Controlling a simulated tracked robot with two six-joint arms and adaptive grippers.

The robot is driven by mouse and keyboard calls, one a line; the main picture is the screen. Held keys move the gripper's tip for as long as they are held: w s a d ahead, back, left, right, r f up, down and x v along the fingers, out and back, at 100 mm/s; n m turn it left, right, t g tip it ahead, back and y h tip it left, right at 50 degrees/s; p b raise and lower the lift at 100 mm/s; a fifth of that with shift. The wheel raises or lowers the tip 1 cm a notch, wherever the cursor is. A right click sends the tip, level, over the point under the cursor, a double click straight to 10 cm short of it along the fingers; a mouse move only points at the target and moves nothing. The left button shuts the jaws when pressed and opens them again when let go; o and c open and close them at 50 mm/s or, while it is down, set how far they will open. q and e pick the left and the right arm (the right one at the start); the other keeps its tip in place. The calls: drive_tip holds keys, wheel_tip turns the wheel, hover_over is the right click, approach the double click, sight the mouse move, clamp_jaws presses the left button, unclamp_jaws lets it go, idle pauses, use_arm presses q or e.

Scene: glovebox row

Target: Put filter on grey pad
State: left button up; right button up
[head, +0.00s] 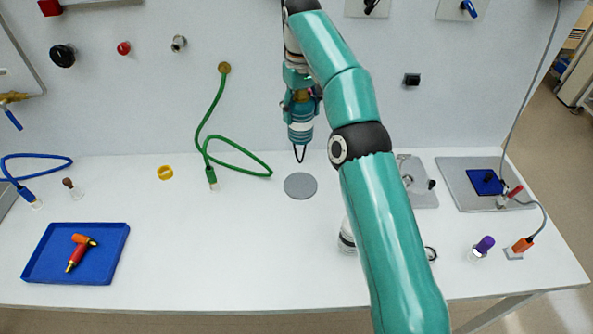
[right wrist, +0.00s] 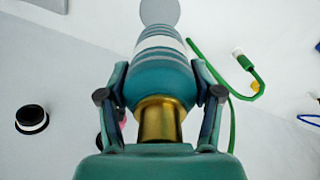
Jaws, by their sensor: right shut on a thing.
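The filter (head: 301,126) is a teal cylinder with a white band and a gold neck. My right gripper (head: 301,96) is shut on it near the gold end and holds it upright in the air, with a thin dark loop below it. The filter (right wrist: 163,72) and the right gripper's two fingers (right wrist: 160,95) also show in the right wrist view. The grey pad (head: 300,186) is a flat, bare disc on the white bench. The filter appears above and behind it in the head view. The grey pad (right wrist: 160,12) shows beyond the filter's far end in the right wrist view. My left gripper is out of view.
A green hose (head: 240,167) and a yellow ring (head: 165,173) lie left of the pad. A blue tray (head: 112,240) holds an orange-red tool (head: 79,251). A metal plate (head: 455,186) and a purple-topped vial (head: 484,245) stand right. The bench before the pad is clear.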

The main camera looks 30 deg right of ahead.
sight(301, 131)
wheel_tip(301, 131, down, 7)
drive_tip(key=b, duration=0.4)
drive_tip(key=shift+f, duration=0.2)
drive_tip(key=shift+f+b, duration=0.5)
drive_tip(key=shift+f, duration=4.95)
drive_tip(key=shift+f, duration=0.15)
drive_tip(key=o, duration=1.3)
drive_tip(key=shift+o, duration=0.2)
wheel_tip(301, 131, up, 12)
drive_tip(key=shift+r+p, duration=0.15)
drive_tip(key=shift+p, duration=0.85)
